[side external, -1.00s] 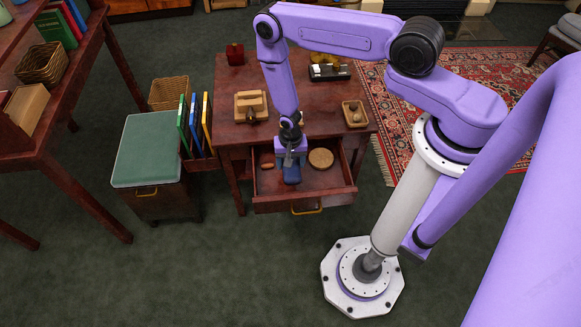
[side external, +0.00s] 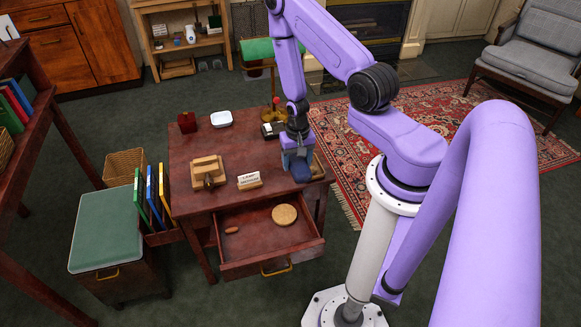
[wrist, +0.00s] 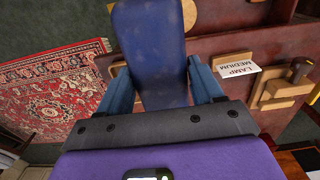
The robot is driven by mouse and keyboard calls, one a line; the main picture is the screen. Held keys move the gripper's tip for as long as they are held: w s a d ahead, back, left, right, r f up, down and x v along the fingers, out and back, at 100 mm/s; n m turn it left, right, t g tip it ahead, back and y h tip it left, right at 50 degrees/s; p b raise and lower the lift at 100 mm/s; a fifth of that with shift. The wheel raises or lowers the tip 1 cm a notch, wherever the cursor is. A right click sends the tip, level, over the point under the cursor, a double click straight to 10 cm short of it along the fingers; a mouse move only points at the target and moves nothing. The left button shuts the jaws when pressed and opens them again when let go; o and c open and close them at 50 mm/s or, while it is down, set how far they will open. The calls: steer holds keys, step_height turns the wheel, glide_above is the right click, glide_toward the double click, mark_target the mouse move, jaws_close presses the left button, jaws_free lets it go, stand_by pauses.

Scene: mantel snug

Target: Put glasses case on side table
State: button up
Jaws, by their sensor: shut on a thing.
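The dark blue glasses case (side external: 301,171) is in my gripper (side external: 297,158), over the right front part of the wooden table top (side external: 230,155). In the wrist view the case (wrist: 152,45) stands out lengthwise between the two blue fingers of my gripper (wrist: 163,88), which are shut on it. I cannot tell whether the case touches anything below it. The table's front drawer (side external: 270,265) is pulled open. I cannot tell if this table is the side table.
The drawer holds a round wooden disc (side external: 284,215) and a small brown object (side external: 232,230). A card on a stand (side external: 249,181), a wooden block piece (side external: 207,171), a red box (side external: 187,122) and a white dish (side external: 221,119) stand on top. A wooden tray (side external: 318,168) is partly hidden behind the case.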

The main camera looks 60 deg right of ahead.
steer(key=shift+s+d+r, duration=0.1)
steer(key=shift+d+r, duration=0.1)
steer(key=shift+d, duration=0.15)
steer(key=w+d+f, duration=0.4)
steer(key=w, duration=0.4)
glide_above(276, 169)
steer(key=f, duration=0.5)
steer(key=shift+s+a+f, duration=0.1)
steer(key=shift+s+a, duration=0.1)
steer(key=shift+w+d+f, duration=0.1)
steer(key=shift+w+f, duration=0.1)
steer(key=shift+f, duration=1.6)
steer(key=shift+f, duration=0.1)
steer(key=o, duration=1.1)
